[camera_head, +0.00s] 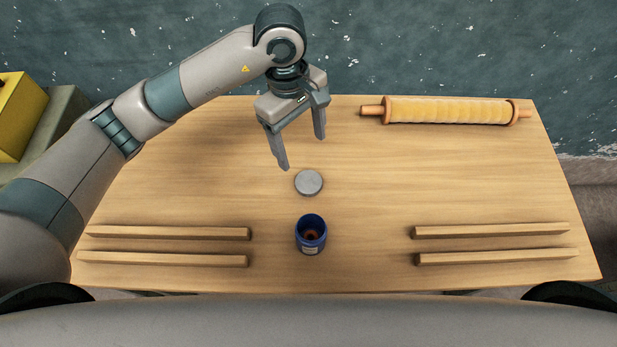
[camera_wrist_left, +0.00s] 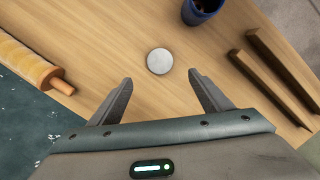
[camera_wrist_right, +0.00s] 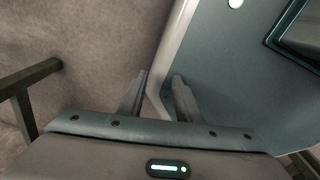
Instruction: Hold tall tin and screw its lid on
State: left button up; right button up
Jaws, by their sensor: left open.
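The tall tin (camera_head: 311,239) is a dark blue can with a pale label, upright on the table with its open top showing a brown inside. It also shows at the top of the left wrist view (camera_wrist_left: 199,14). The lid (camera_head: 309,182) is a flat grey disc lying on the table behind the tin, apart from it. The lid also shows in the left wrist view (camera_wrist_left: 159,61). My left gripper (camera_head: 302,151) is open and empty, above the table just behind the lid. My right gripper (camera_wrist_right: 160,75) is open and empty, away from the tabletop; the head view does not show it.
A rolling pin (camera_head: 450,111) lies at the table's back right. Two wooden bars (camera_head: 168,233) lie at the front left and two more (camera_head: 490,231) at the front right. A yellow box (camera_head: 20,115) stands left of the table. The table's middle right is clear.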

pick_arm(q)
jog(key=p, duration=0.2)
send_over(308, 181)
jog(key=f, duration=0.6)
jog(key=shift+w+a+f, duration=0.2)
jog(key=shift+w+a, duration=0.05)
jog(key=shift+a, duration=0.05)
jog(key=shift+f, duration=0.45)
jog(key=shift+s+d+f+p, duration=0.1)
jog(key=shift+f+p, duration=0.6)
jog(key=shift+p, duration=0.3)
notch_tip(308, 181, down, 3)
jog(key=shift+s+d+r+p, duration=0.1)
jog(key=shift+s+p, duration=0.05)
jog(key=shift+p, duration=0.6)
jog(key=shift+f, duration=0.5)
pick_arm(e)
notch_tip(308, 181, up, 6)
jog(key=w, duration=0.1)
pick_arm(q)
jog(key=c, duration=1)
jog(key=shift+c, duration=0.5)
pick_arm(e)
jog(key=shift+a, duration=0.3)
